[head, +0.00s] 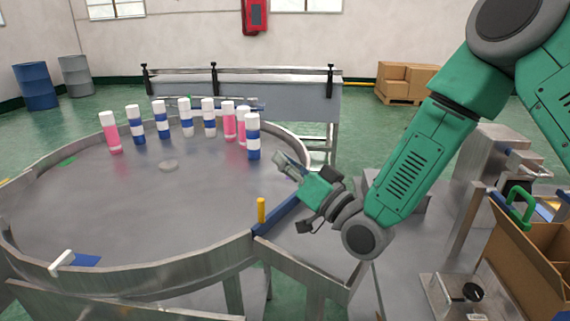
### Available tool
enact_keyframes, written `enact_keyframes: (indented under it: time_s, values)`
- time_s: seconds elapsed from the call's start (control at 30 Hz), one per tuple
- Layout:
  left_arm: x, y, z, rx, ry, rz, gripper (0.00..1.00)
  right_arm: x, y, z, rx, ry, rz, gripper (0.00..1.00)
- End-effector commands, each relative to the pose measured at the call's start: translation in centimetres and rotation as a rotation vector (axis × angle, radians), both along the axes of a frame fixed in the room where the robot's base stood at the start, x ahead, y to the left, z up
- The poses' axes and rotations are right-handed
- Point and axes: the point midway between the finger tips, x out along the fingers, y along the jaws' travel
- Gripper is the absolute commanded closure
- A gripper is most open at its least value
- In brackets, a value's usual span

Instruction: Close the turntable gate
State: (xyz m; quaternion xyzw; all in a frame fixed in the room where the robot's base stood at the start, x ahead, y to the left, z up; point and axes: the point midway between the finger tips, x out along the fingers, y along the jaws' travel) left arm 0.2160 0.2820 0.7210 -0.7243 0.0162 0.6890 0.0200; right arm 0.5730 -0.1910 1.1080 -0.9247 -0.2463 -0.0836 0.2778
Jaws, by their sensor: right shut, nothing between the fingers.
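The round grey turntable (130,220) with a raised metal rim fills the left and middle of the head view. Several aerosol cans stand upright toward its far side, some with blue bands (253,140) and some pink (110,132). A blue gate bar (277,216) with a yellow upright handle (261,210) lies at the turntable's right rim. My right gripper (284,163) is shut and empty, above the right rim, beyond the yellow handle and apart from it. My left gripper is not in view.
A conveyor (240,90) with black clamps runs behind the turntable. An open cardboard box (545,255) stands at the right, near metal machinery (495,160). A small blue plate with a white piece (62,260) sits at the near left rim. The turntable's middle is mostly clear.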

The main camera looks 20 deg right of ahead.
Motion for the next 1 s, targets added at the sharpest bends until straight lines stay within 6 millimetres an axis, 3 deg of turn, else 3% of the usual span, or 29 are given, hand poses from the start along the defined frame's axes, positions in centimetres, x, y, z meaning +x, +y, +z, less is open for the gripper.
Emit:
enact_keyframes:
  time_s: [0.33, 1.0]
  values:
    - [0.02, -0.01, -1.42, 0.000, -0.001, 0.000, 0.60, -0.57, 0.82, -1.17, -0.004, -0.003, -0.001, 1.00]
    - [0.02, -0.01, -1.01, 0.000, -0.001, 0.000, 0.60, -0.43, 1.02, -0.54, -0.003, -0.002, 0.000, 1.00]
